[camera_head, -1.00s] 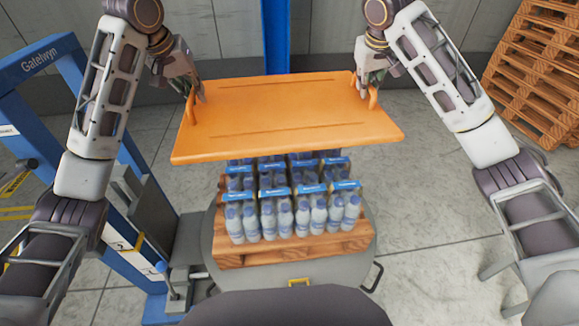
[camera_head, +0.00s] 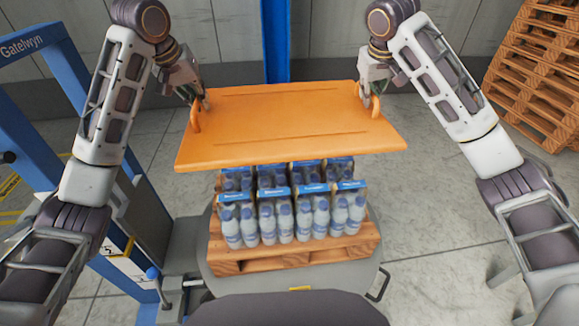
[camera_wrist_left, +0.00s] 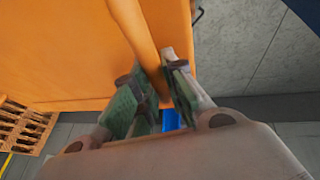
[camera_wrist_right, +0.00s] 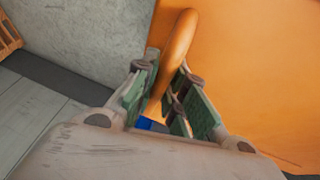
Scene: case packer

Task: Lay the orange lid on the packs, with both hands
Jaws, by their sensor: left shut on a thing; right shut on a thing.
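The orange lid (camera_head: 285,125) is a flat board with a handle at each side, held over the packs. Its near edge hangs above the bottles and hides their far rows. My left gripper (camera_head: 200,103) is shut on the lid's left handle (camera_wrist_left: 137,35). My right gripper (camera_head: 368,97) is shut on the right handle (camera_wrist_right: 178,50). Several packs of clear bottles with blue caps and blue bands (camera_head: 285,215) stand upright on a wooden pallet (camera_head: 300,258). The lid looks roughly level, and I cannot tell whether it touches the caps.
The pallet rests on a round grey turntable (camera_head: 212,285). A blue machine frame marked Gatelwyn (camera_head: 50,85) stands at the left, and a blue post (camera_head: 277,40) stands behind the lid. Stacked wooden pallets (camera_head: 535,80) are at the far right.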

